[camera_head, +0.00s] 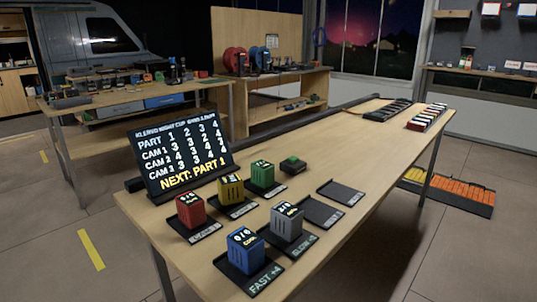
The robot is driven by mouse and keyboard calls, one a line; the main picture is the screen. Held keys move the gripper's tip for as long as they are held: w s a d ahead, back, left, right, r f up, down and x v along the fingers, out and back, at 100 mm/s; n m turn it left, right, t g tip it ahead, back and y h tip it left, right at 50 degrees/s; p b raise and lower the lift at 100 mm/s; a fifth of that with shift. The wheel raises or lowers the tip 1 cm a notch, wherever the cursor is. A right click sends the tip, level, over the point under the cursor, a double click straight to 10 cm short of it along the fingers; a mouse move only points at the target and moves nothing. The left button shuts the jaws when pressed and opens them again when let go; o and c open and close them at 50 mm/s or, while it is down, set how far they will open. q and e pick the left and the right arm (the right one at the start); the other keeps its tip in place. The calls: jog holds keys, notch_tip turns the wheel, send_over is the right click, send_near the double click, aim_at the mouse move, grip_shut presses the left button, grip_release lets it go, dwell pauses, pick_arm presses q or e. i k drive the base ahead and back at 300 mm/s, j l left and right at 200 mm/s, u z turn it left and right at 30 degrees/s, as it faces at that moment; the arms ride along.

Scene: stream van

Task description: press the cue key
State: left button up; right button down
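A small dark block with a green top (293,164) sits on the wooden table (385,140), right of the green cube; it looks like the cue key, though I can read no label on it. A black display board (182,156) stands behind the cubes, with rows for part and cams and a yellow bottom line naming part 1. A red cube (190,212), a yellow cube (230,191), a green cube (262,175), a blue cube (246,248) and a grey cube (287,221) stand on dark trays. Neither of my grippers is in view.
Two dark trays, one nearer (322,212) and one farther (341,190), are empty. The blue cube's tray reads FAST +4. A dark rack (387,110) and a row of red-and-white blocks (427,117) lie at the far end. The table's middle is clear.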

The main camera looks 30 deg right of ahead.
aim_at(293, 159)
jog(key=l+u, duration=0.1)
jog(key=l, duration=0.5)
jog(key=k+l+u, duration=0.1)
jog(key=l, duration=0.45)
jog(key=k+l+u, duration=0.1)
jog(key=l, duration=0.5)
